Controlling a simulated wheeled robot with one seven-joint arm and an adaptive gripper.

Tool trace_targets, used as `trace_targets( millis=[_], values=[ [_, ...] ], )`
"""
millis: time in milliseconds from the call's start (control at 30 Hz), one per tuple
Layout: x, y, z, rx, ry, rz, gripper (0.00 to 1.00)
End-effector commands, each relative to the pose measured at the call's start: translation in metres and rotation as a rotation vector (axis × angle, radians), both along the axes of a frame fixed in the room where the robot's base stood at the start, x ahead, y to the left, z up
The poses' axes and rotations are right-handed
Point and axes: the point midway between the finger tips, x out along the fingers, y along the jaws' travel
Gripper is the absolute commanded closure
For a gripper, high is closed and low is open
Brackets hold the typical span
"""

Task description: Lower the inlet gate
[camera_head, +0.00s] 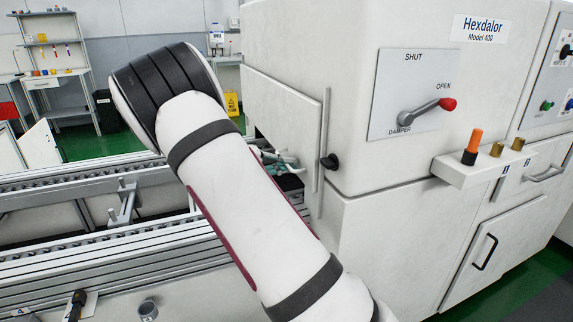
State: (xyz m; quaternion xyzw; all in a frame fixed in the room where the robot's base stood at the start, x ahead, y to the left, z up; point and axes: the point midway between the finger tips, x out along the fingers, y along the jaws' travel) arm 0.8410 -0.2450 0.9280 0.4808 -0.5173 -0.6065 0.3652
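The inlet gate (282,108) looks to be the white panel on the left side of the white Hexdalor machine (375,170). Its lower edge stands above a dark opening, so it appears raised. A thin upright rail (325,140) runs along the panel's right edge, and a black knob (330,162) sticks out beside it. Small grey and teal parts (280,160) show in the opening below the panel; I cannot tell what they are. My white arm crosses the middle of the view and hides part of the opening and conveyor.
The conveyor (100,225) with metal rails runs from the left to the opening. A red-tipped damper lever (427,110) points towards OPEN.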

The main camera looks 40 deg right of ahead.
Motion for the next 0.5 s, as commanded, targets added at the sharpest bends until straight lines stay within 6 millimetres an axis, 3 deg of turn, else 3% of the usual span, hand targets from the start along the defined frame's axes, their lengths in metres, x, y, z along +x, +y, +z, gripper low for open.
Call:
trace_targets(
  millis=[167, 500],
  values=[
    [0.001, 0.0, -0.01, 0.0, 0.002, 0.0, 1.0],
    [0.001, 0.001, -0.095, 0.0, 0.004, 0.002, 1.0]
  ],
)
